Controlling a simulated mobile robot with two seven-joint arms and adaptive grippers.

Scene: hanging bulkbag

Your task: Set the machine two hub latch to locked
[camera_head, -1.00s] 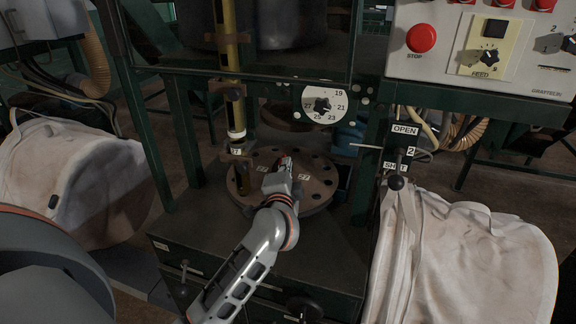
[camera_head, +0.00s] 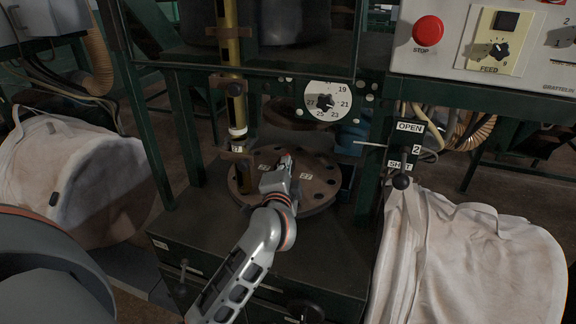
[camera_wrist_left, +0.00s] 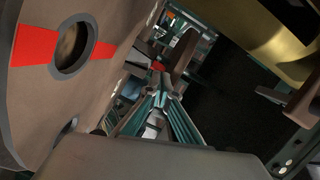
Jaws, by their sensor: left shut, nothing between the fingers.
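My left gripper (camera_head: 284,164) is over the brown round flange plate (camera_head: 322,190) on the machine bench, and its shut fingers seem empty. I cannot tell whether it touches the plate. In the left wrist view, a brown disc-like part (camera_wrist_left: 30,105) with a round hole and red marks fills the left side. I cannot make out a hub latch for certain, nor its setting; the gripper may hide part of it. A black ball-ended lever (camera_head: 401,182) is by the OPEN and SHUT labels marked 2. My right gripper is not in view.
A yellow post (camera_head: 235,110) stands behind the plate, left of a numbered white dial (camera_head: 322,101). A control panel (camera_head: 455,65) with a red stop button (camera_head: 428,31) is at the upper right. White bags (camera_head: 75,180) flank the bench, another at right (camera_head: 480,260).

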